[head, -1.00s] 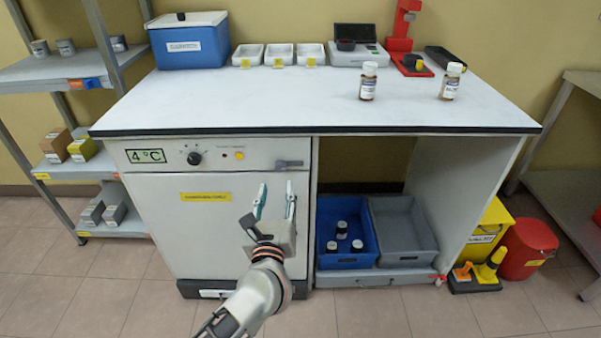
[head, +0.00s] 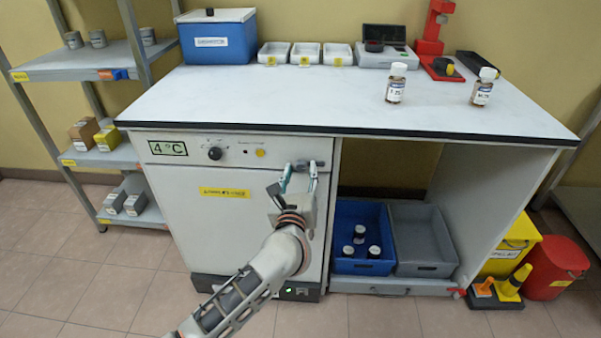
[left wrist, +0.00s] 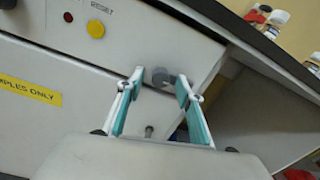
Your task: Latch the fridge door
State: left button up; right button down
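The white fridge (head: 225,222) stands under the left part of the bench. Its door looks shut or nearly shut; a small gap cannot be ruled out. The grey latch (head: 318,162) is at the upper right of the fridge front, partly hidden by my fingers. My left gripper (head: 299,170) is open in front of it, with fingers pointing up and toward the fridge. In the left wrist view, the latch's rounded grey end (left wrist: 162,78) shows between the open fingertips (left wrist: 159,84). I cannot tell whether they touch it. My right gripper is out of view.
The bench top (head: 300,100) overhangs just above the latch. A blue crate (head: 345,265) with dark-capped bottles and a grey crate (head: 425,270) sit right of the fridge. A shelf rack (head: 60,120) stands left. Two bottles (head: 396,90) stand on the bench. The floor in front is clear.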

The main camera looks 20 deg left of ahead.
pick_arm(q)
grip_shut()
jog(key=shift+r, duration=0.1)
